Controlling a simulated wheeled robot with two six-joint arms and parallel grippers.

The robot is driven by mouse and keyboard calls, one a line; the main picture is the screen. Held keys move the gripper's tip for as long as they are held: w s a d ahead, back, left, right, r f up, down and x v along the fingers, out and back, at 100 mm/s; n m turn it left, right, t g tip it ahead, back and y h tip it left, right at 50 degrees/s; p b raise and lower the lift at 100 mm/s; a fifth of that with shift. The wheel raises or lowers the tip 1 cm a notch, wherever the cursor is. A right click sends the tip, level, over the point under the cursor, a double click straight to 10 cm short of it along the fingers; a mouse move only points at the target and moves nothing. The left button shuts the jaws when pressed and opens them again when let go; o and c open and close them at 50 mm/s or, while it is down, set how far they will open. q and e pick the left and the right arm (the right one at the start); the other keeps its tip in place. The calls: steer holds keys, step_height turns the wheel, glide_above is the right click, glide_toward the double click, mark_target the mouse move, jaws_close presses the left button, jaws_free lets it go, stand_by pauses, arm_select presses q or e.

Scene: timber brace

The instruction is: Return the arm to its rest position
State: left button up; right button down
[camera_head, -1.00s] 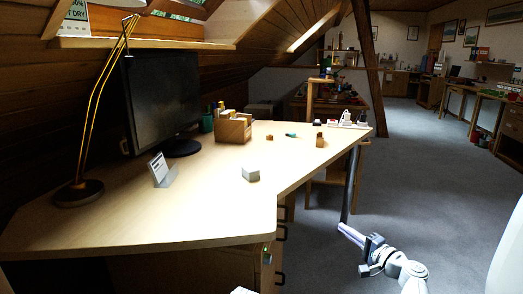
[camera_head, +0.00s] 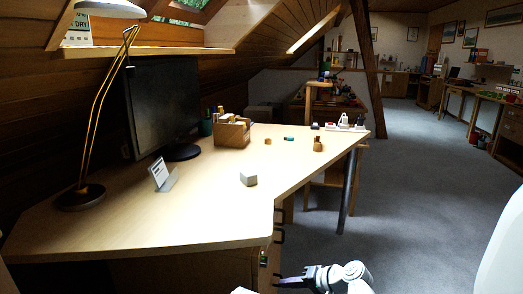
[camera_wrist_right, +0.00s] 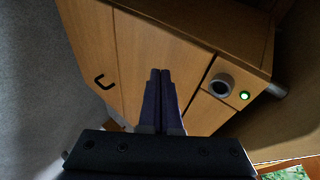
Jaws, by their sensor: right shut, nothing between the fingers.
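My right gripper (camera_head: 279,281) shows low in the head view, in front of the desk's drawer side and below the level of the desk top. In the right wrist view its two dark fingers (camera_wrist_right: 159,100) lie together with nothing between them. That view faces a wooden cabinet front (camera_wrist_right: 150,40) with a dark handle, a round dark fitting (camera_wrist_right: 222,84) and a small green light (camera_wrist_right: 245,95). I cannot tell the exact gap between the fingertips and the cabinet. My left gripper does not show.
The desk (camera_head: 130,215) carries a lamp (camera_head: 82,196), a monitor (camera_head: 165,105), a card stand (camera_head: 162,177), a grey block (camera_head: 248,178) and a wooden organiser (camera_head: 232,132). The carpet (camera_head: 420,190) to the right is clear.

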steer(key=s+a+f+n+g+h+p, duration=0.1)
steer(key=s+f+n+g+h+p, duration=0.15)
steer(key=s+n+h, duration=0.4)
steer(key=s+a+f+n+g+h+p, duration=0.1)
steer(key=s+f+g+h, duration=0.25)
steer(key=s, duration=0.65)
step_height(320, 180, up, 39)
steer(key=p, duration=3.8)
steer(key=shift+s+f+h, duration=0.2)
steer(key=shift+s+h, duration=0.1)
steer(key=shift+d, duration=0.1)
